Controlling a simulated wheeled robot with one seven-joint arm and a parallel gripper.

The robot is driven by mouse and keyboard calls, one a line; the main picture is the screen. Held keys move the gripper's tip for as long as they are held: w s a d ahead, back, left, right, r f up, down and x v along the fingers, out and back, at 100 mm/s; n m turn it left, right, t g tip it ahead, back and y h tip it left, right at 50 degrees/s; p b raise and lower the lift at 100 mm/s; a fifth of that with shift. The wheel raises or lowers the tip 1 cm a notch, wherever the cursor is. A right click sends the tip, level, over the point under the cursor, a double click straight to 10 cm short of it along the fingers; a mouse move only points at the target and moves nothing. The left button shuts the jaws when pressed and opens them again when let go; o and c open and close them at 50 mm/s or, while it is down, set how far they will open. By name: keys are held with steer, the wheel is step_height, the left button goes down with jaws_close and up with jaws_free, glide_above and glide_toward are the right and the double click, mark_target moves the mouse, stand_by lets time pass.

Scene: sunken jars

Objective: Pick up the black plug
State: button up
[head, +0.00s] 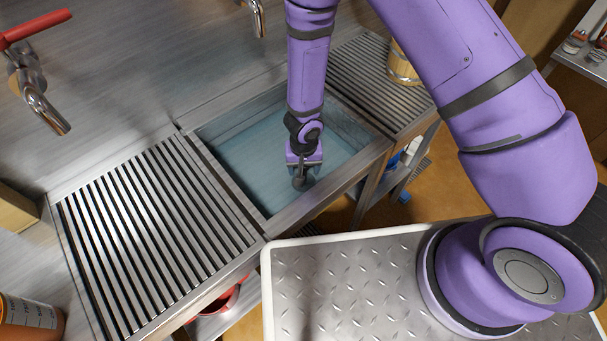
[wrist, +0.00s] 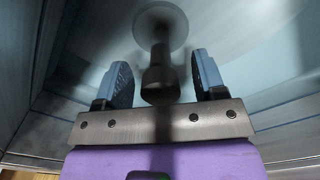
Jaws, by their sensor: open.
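The black plug (wrist: 160,82) is in the wrist view, with a dark knob and stem leading to a blurred round disc near the top. My gripper (wrist: 161,64) is open, with one blue-grey finger on each side of the knob and a gap on both sides. The knob is between the fingers, near the gripper's metal bar. In the head view my gripper (head: 303,175) points down into the sink basin (head: 240,150), near its front edge. There the plug cannot be told clearly from the dark fingers.
The basin holds bluish water and has raised metal rims. A slatted drainboard (head: 150,235) lies to its left, and another (head: 365,75) to its right with a wooden bucket (head: 403,65). Taps, one with a red handle (head: 35,28), overhang from the back wall.

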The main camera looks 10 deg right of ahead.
steer(key=shift+f, duration=0.5)
steer(key=shift+w, duration=0.1)
steer(key=c, duration=1)
steer(key=shift+c, duration=0.2)
steer(key=shift+r, duration=0.2)
